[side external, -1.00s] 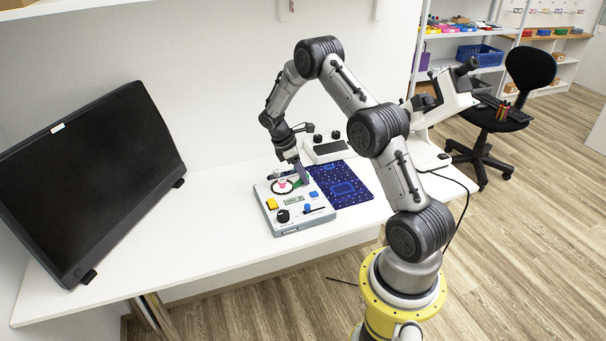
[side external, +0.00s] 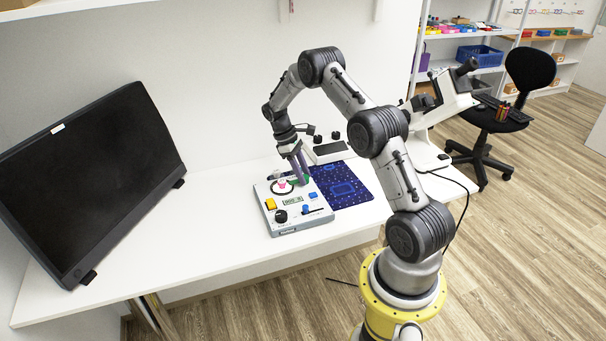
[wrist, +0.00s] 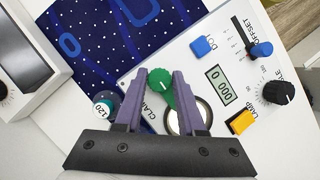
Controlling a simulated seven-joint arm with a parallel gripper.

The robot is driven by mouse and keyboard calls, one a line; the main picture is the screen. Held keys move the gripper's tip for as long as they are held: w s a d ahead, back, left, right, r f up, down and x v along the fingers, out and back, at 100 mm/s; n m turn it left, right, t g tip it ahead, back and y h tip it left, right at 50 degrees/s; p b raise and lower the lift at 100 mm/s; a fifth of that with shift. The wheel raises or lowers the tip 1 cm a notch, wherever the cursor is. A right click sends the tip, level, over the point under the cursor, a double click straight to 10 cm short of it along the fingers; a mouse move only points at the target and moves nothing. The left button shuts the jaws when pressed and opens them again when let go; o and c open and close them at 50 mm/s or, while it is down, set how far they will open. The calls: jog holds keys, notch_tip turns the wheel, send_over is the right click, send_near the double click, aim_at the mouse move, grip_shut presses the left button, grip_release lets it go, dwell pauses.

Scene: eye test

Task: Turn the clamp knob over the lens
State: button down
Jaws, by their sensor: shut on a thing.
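The green clamp knob (wrist: 160,79) sits on the light grey instrument panel (side external: 306,217), beside the printed word CLAMP. A green arm runs from the knob toward the round lens (wrist: 186,122), which is partly hidden by a finger in the wrist view. Whether the arm's end lies over the lens is hard to tell. My gripper (wrist: 160,76) has its two purple fingers on either side of the knob and is shut on it. In the side view my gripper (side external: 303,180) points down at the panel's back right, hiding most of the knob.
A blue patterned mat (side external: 345,187) lies right of the panel. A monitor (side external: 90,175) stands left.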

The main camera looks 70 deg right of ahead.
jog(key=shift+w+r, duration=0.1)
jog(key=shift+w, duration=0.15)
jog(key=c, duration=0.8)
grip_release()
jog(key=shift+d, duration=0.1)
jog(key=o, duration=0.3)
jog(key=shift+s, duration=0.1)
jog(key=v, duration=1.3)
jog(key=shift+r, duration=0.35)
